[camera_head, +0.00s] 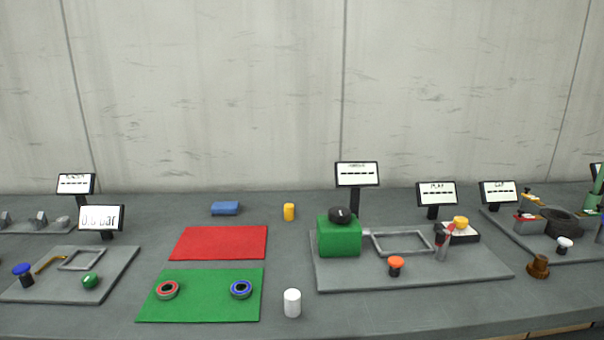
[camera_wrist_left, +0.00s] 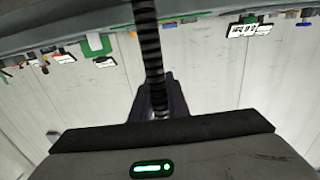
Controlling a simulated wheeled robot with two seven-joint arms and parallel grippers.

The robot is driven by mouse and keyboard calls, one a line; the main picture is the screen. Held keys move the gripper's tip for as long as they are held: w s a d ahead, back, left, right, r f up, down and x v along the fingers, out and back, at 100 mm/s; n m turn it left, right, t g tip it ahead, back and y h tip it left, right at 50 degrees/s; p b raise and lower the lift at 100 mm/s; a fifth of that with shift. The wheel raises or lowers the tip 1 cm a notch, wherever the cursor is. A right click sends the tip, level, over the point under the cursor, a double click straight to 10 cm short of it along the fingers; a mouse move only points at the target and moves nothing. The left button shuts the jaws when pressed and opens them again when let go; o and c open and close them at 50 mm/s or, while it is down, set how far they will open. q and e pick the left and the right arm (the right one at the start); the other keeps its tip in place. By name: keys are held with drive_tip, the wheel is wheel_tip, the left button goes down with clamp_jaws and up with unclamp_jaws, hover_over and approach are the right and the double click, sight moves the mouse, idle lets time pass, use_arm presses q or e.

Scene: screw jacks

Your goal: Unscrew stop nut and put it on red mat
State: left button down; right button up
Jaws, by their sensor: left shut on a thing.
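The red mat (camera_head: 218,243) lies bare on the grey bench left of the middle in the head view. My left gripper (camera_wrist_left: 160,108) shows only in the left wrist view, with its dark fingers closed around the end of a dark banded rod (camera_wrist_left: 149,45). The rod runs from the fingers to the top edge of that view. I cannot make out a stop nut for sure; the fingers hide what lies between them. No arm shows in the head view, and my right gripper is in neither view.
A green mat (camera_head: 200,311) with a red ring (camera_head: 167,290) and a blue ring (camera_head: 241,289) lies in front of the red mat. A white cylinder (camera_head: 292,303) stands beside it. A grey plate (camera_head: 440,279) with a green block (camera_head: 339,239) is to the right.

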use_arm(q)
drive_tip(key=shift+s+d+f+y, duration=0.1)
drive_tip(key=shift+s+d+f, duration=0.15)
drive_tip(key=shift+s, duration=0.3)
drive_tip(key=shift+s+d+f+y, duration=0.1)
drive_tip(key=shift+s+f, duration=0.2)
drive_tip(key=shift+s, duration=0.2)
drive_tip(key=shift+s+d+f+y, duration=0.1)
drive_tip(key=shift+s+d+f, duration=0.15)
drive_tip(key=shift+s, duration=0.3)
drive_tip(key=shift+w, duration=0.1)
